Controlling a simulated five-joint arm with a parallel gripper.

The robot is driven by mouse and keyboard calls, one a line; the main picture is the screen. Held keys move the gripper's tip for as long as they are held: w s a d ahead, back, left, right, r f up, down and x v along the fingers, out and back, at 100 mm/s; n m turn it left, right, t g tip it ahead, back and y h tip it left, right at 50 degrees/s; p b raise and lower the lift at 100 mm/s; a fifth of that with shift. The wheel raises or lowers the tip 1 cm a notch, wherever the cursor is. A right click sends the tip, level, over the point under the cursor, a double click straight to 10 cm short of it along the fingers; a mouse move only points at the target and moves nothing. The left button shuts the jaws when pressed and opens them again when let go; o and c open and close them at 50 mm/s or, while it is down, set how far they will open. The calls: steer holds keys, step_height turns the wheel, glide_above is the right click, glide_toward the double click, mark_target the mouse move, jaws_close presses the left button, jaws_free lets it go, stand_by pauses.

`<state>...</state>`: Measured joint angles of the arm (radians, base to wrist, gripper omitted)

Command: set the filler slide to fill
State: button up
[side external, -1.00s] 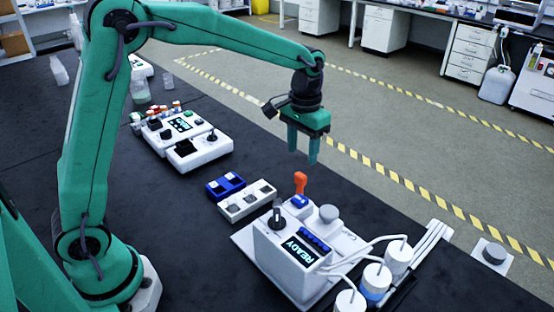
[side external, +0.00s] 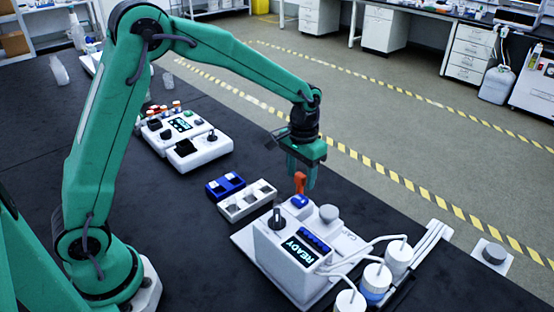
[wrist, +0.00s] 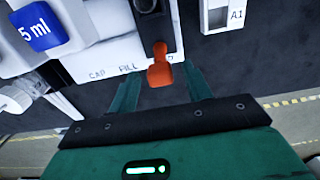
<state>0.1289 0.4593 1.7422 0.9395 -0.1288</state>
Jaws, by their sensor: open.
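The filler is the white machine (side external: 275,258) with a lit READY screen (side external: 299,250). Its slide has an orange handle (side external: 299,181), which also shows in the wrist view (wrist: 160,68). The wrist view shows the printed labels CAP and FILL (wrist: 127,68) beside the slide; another label is partly hidden by the handle. My gripper (side external: 300,184) is open, pointing down at the orange handle. In the wrist view its green fingers (wrist: 162,88) stand on either side of the handle's near end, with gaps, not closed on it.
A blue block marked 5 ml (wrist: 40,27) sits on the filler. A blue rack (side external: 225,186) and a white rack (side external: 247,200) lie to its left. White-capped bottles (side external: 374,275) with tubes stand at its front right. Another white device (side external: 184,140) is further back.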

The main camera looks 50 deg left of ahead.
steer(key=shift+f, duration=0.15)
steer(key=shift+c, duration=0.4)
jaws_close()
steer(key=d, duration=0.7)
steer(key=shift+d, duration=0.3)
steer(key=shift+o, duration=0.4)
jaws_free()
